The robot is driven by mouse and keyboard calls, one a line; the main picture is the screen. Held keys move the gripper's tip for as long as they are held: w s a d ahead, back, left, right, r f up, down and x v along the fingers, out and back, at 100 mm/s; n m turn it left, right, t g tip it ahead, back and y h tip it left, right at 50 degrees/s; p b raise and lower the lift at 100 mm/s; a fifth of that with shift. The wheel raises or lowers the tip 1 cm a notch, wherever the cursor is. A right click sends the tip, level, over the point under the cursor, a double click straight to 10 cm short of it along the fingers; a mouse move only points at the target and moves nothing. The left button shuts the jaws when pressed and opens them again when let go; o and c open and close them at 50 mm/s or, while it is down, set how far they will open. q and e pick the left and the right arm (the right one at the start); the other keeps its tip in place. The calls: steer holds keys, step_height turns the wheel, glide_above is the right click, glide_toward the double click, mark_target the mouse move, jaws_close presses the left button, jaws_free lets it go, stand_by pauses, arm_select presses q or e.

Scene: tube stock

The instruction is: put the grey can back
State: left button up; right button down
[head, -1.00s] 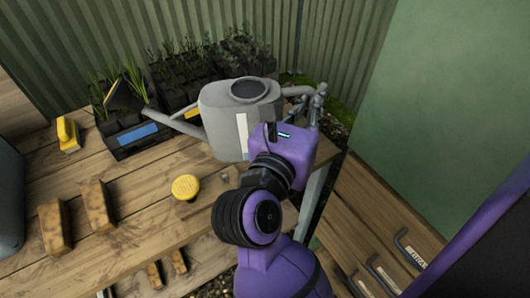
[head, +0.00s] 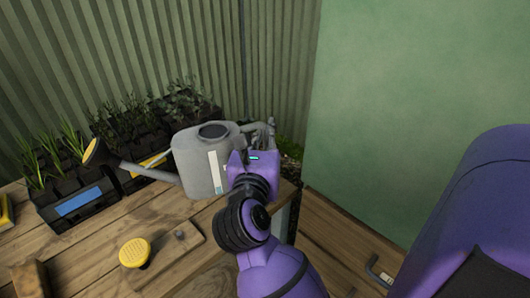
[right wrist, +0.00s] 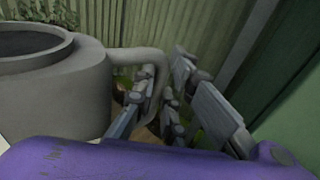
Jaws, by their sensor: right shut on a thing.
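The grey can (head: 205,165), a watering can with a white strip on its side, is near the back right end of the wooden bench (head: 150,215). In the right wrist view the can's body (right wrist: 50,100) fills the left, and the gripper's fingers (right wrist: 158,105) are at the looped handle (right wrist: 150,62). I cannot tell whether the can's base touches the bench. My left gripper is out of view.
Black trays of seedlings (head: 100,203) stand behind and left of the can. A round yellow thing (head: 135,252) is on the bench in front. A corrugated wall (head: 275,60) closes the back, a green panel (head: 400,90) the right.

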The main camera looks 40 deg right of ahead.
steer(key=shift+w+d+f, duration=0.45)
steer(key=shift+d+f, duration=0.15)
steer(key=shift+f, duration=0.25)
step_height(320, 180, down, 4)
steer(key=shift+w+d+r+b, duration=0.15)
steer(key=shift+r+b, duration=0.1)
steer(key=shift+b, duration=0.25)
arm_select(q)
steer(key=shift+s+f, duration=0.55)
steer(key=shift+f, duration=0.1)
arm_select(e)
steer(key=shift+f, duration=0.15)
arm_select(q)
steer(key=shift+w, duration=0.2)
arm_select(e)
steer(key=c, duration=1.8)
jaws_free()
